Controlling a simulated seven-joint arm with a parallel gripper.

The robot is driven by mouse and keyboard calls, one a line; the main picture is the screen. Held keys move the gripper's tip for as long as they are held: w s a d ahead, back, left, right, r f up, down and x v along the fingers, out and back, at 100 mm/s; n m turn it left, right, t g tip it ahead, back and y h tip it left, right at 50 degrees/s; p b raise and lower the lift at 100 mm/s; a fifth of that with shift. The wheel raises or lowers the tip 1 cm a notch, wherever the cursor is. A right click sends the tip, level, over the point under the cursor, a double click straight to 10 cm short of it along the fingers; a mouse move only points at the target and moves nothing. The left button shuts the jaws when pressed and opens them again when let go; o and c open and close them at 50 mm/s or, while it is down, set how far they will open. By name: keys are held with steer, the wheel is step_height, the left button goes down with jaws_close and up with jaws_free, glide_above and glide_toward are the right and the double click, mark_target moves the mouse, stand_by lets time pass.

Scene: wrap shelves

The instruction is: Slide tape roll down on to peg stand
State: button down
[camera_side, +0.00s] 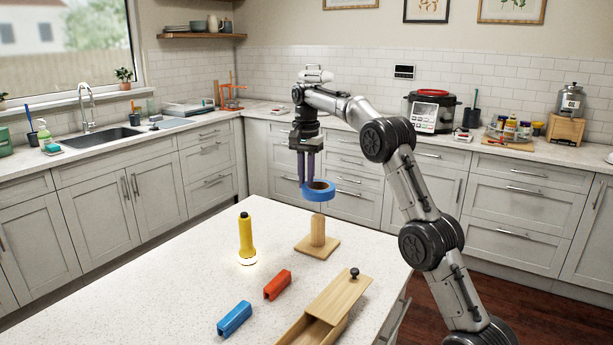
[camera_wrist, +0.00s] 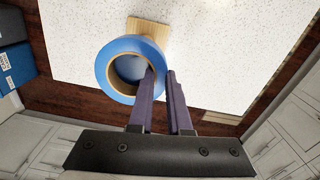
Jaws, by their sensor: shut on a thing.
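The blue tape roll (camera_side: 319,192) is held flat in the air above the peg stand in the side view. It also shows in the wrist view (camera_wrist: 104,70). My gripper (camera_side: 307,184) points down and is shut on the roll's wall, one finger inside the ring and one outside; the fingers also show in the wrist view (camera_wrist: 162,80). The wooden peg stand (camera_side: 317,248) stands upright on the counter, a square base with a round peg. The roll is above the peg top, apart from it. In the wrist view the base (camera_wrist: 150,28) shows beyond the roll, and the peg is largely hidden.
A yellow flashlight (camera_side: 246,238) stands left of the stand. A red block (camera_side: 277,285), a blue block (camera_side: 234,319) and a wooden box with a sliding lid (camera_side: 340,295) lie nearer the front. The white island top (camera_side: 180,285) is clear at left.

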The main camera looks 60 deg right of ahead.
mark_target(306, 195)
steer(key=shift+f, duration=2.4)
steer(key=shift+f, duration=1.65)
steer(key=c, duration=0.8)
jaws_free()
steer(key=shift+s+f, duration=0.1)
steer(key=shift+f, duration=0.05)
step_height(306, 195, up, 12)
steer(key=shift+r, duration=1.15)
steer(key=shift+a, duration=0.1)
